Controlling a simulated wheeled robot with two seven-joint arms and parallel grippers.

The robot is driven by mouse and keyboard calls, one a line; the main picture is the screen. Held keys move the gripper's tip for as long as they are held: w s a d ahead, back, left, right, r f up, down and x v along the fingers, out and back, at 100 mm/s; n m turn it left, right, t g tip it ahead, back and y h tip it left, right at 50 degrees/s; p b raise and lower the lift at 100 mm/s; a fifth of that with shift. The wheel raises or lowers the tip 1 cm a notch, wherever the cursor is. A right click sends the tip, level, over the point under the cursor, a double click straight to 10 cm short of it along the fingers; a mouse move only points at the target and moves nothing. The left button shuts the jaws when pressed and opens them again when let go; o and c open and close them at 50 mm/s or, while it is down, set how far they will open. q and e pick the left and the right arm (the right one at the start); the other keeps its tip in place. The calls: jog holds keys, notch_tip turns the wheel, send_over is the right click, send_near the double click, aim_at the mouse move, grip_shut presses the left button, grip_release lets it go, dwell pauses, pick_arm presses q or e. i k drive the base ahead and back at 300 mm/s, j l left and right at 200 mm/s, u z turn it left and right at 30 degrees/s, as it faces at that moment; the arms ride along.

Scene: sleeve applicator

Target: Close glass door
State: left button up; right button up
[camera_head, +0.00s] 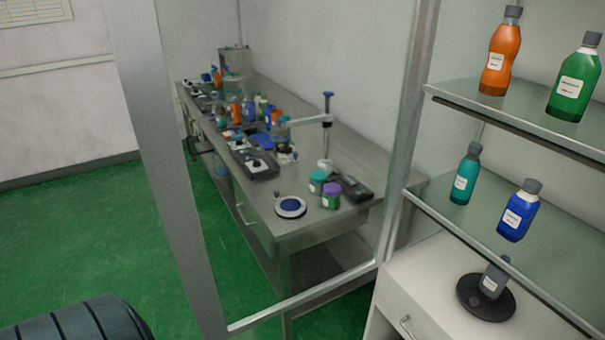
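The glass door (168,160) stands open, swung out from the shelf cabinet (425,290) on the right. Its wide grey metal upright is on the left, a bottom rail (305,298) runs to the right, and another upright (408,130) stands beside the shelves. The pane is clear, and the bench behind shows through it. The top of the door is outside the picture. The cabinet front is uncovered, so its shelves are open to view. Neither of my grippers is in view.
Glass shelves hold an orange bottle (499,55), a green bottle (575,85), a teal bottle (465,178) and a blue bottle (519,212). A black round stand (486,305) is below. A cluttered bench (350,215) stands behind the door. Green floor (75,240) is clear at left.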

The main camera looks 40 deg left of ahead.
aim_at(134, 29)
jog(key=k, duration=0.65)
jog(key=z, duration=1.15)
jog(key=k+j, duration=0.1)
jog(key=j, duration=0.7)
jog(key=k+j, duration=0.1)
jog(key=j, duration=0.65)
jog(key=k+j, duration=0.1)
jog(key=j, duration=1.45)
jog(key=k+j, duration=0.15)
jog(key=j, duration=0.65)
